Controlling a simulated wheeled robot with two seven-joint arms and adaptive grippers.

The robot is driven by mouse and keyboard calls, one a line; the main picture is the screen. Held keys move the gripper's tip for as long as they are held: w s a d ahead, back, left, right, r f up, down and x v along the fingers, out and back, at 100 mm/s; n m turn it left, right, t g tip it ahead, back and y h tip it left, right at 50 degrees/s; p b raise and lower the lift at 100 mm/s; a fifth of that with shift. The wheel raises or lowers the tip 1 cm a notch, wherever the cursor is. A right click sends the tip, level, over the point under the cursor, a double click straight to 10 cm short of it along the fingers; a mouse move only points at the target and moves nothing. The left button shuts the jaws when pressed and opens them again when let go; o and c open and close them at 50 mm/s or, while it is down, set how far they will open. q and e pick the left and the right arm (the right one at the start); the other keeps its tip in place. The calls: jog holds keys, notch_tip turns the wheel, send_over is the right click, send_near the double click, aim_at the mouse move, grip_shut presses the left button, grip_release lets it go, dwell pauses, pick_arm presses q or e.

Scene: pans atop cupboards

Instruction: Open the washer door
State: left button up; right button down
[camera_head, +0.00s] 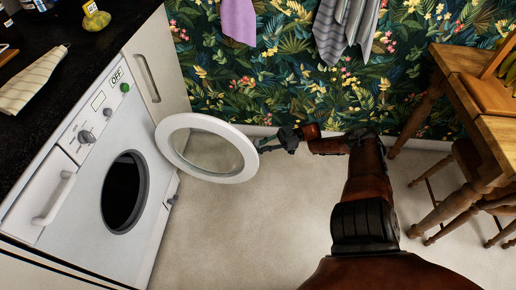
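The white washer (88,210) stands at the left, under the dark counter. Its round door (241,129), a white ring with a glass centre, stands swung wide out to the right of the machine. The dark drum opening (125,192) is uncovered. My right gripper (266,142) is at the door's outer right edge, touching it or very close to it. The fingers are small and dark here, so I cannot tell whether they are open or shut. My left gripper is not in view.
The counter (70,52) holds a striped cloth (30,80) and a small yellow item (96,18). A wooden table (470,65) and chairs stand at the right. Towels hang on the patterned back wall. The pale floor (245,225) between washer and table is clear.

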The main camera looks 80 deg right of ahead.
jog(key=shift+w, duration=0.25)
jog(key=c, duration=2)
grip_release()
jog(key=shift+w, duration=0.1)
jog(key=v, duration=0.8)
jog(key=shift+a+f, duration=0.1)
jog(key=shift+c, duration=0.6)
